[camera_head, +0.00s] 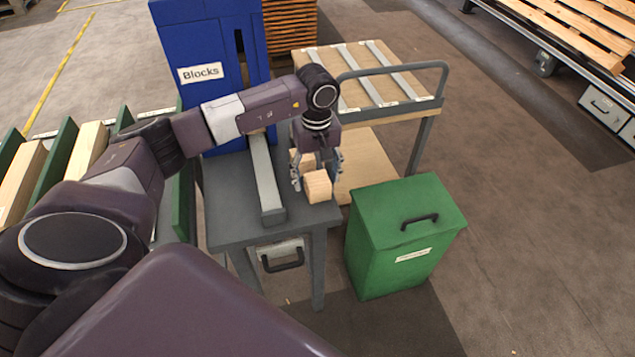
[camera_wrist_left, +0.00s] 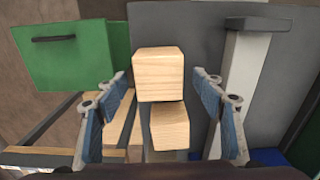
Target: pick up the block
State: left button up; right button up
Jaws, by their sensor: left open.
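A light wooden block (camera_head: 317,186) sits near the right edge of a small grey table (camera_head: 232,228). A second wooden block (camera_head: 302,158) sits just behind it, partly hidden by my gripper. My left gripper (camera_head: 317,176) points down over the blocks with its fingers apart. In the left wrist view, one block (camera_wrist_left: 158,75) shows above the other block (camera_wrist_left: 170,127), and both lie between the two blue-padded fingers of the gripper (camera_wrist_left: 160,125). I see a gap between each finger and the blocks. My right gripper is not in view.
A grey rail (camera_head: 265,180) lies on the table left of the blocks. A lidded green bin (camera_head: 395,262) stands right of the table. A blue "Blocks" cabinet (camera_head: 205,45) stands behind. A wooden-topped cart (camera_head: 365,65) is behind right. Open floor lies right.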

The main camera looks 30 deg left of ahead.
pick_arm(q)
jog(key=shift+f, duration=0.8)
jog(key=shift+c, duration=0.6)
jog(key=c, duration=1.2)
jog(key=shift+o, duration=0.2)
jog(key=shift+r, duration=0.15)
